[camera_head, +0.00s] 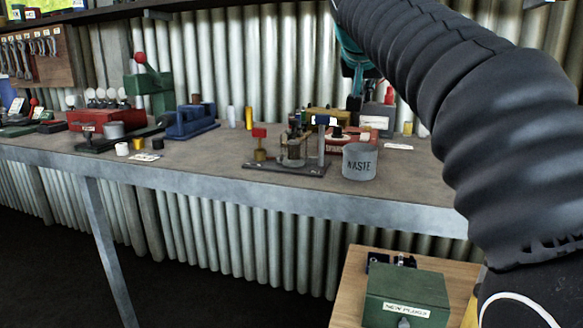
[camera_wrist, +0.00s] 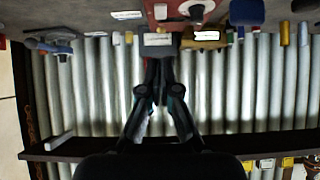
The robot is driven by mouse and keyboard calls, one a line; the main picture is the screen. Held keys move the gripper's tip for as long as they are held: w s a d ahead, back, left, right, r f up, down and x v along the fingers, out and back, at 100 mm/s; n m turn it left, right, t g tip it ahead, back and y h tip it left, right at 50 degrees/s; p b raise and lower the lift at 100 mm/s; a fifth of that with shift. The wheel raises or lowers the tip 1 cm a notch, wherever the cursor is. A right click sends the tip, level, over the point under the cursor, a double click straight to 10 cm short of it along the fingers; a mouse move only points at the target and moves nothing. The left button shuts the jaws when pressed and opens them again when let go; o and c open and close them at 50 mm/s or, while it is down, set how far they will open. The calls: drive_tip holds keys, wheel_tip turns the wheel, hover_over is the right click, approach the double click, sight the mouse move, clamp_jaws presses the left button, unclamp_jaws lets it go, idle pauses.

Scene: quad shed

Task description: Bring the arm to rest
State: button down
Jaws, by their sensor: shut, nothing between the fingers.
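My gripper (camera_head: 356,90) shows in the head view behind my black ribbed arm, which comes in from the right. Its teal and dark parts hang in front of the corrugated wall, over the back of the workbench (camera_head: 215,170). In the wrist view the two dark fingers of my gripper (camera_wrist: 158,66) come together at their tips, shut and empty. The wrist picture is upside down, with the bench at the top and a dark shelf (camera_wrist: 200,146) at the bottom. My arm hides the right end of the bench.
A WASTE tin (camera_head: 359,163) stands at the bench's front edge, beside a small fixture on a dark plate (camera_head: 285,168). A red tray (camera_head: 340,146) lies behind. A blue vise (camera_head: 190,122) and red box (camera_head: 100,120) stand left. A green NEW PLUGS box (camera_head: 405,290) sits lower, on a wooden top.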

drive_tip(key=s+f, duration=0.5)
drive_tip(key=s+d+f+n+g+y, duration=0.1)
drive_tip(key=s+f, duration=0.4)
drive_tip(key=s+d+f+n+g, duration=0.1)
drive_tip(key=s+f, duration=0.4)
drive_tip(key=f, duration=0.1)
drive_tip(key=shift+s+f+y, duration=0.1)
drive_tip(key=shift+s+y, duration=0.25)
drive_tip(key=shift+y, duration=0.05)
drive_tip(key=s+f+n+g+y, duration=0.1)
drive_tip(key=s+f+g, duration=0.1)
drive_tip(key=s+f, duration=1.4)
wheel_tip(320, 180, down, 4)
drive_tip(key=shift+a+f+n, duration=0.15)
drive_tip(key=shift+a+n, duration=0.15)
